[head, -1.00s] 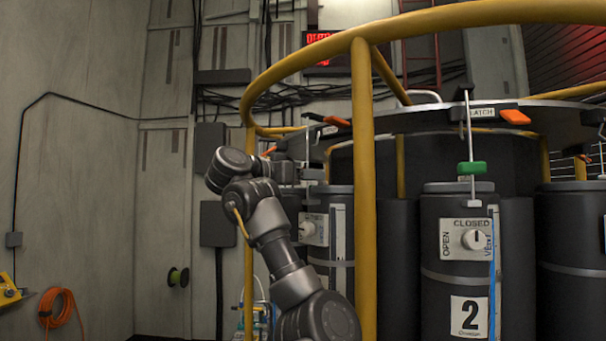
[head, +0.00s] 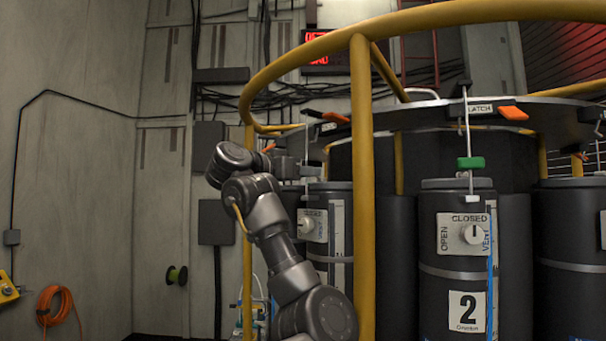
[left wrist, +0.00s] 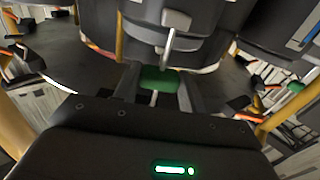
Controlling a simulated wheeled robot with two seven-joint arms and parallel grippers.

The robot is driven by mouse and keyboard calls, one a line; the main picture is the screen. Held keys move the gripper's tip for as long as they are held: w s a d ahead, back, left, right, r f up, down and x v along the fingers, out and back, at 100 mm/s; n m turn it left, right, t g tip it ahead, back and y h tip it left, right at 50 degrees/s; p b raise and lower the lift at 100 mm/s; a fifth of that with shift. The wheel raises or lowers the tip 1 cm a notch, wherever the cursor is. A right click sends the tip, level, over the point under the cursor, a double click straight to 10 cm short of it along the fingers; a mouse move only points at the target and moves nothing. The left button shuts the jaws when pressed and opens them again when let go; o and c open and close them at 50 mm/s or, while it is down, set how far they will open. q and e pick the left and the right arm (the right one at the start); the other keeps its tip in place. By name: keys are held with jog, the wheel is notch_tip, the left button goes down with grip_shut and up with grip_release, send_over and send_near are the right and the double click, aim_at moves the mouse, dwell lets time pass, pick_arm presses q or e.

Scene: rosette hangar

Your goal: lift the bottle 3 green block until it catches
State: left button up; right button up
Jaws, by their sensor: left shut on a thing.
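My left gripper (head: 298,168) reaches in from the left to the bottle behind the yellow post; that bottle (head: 340,232) shows no readable number. In the left wrist view my left gripper (left wrist: 158,88) is shut on a green block (left wrist: 158,77), with a dark finger on each side of it. A pale rod (left wrist: 170,45) stands at the block, close to a dark bottle. In the head view the held block is hidden by the gripper and wrist. My right gripper is not in view.
A yellow rail (head: 362,190) with a post stands right of my arm. Bottle 2 (head: 455,265) has its own green block (head: 470,163) on a rod, beneath a dark ring with an orange latch handle (head: 513,113).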

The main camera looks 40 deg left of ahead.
pick_arm(q)
jog(key=shift+s+a+r+p, duration=0.1)
jog(key=shift+r+p, duration=2.5)
jog(key=shift+r, duration=2.15)
jog(key=o, duration=1.1)
jog(key=shift+s, duration=0.1)
jog(key=shift+o, duration=0.2)
jog(key=shift+f, duration=0.1)
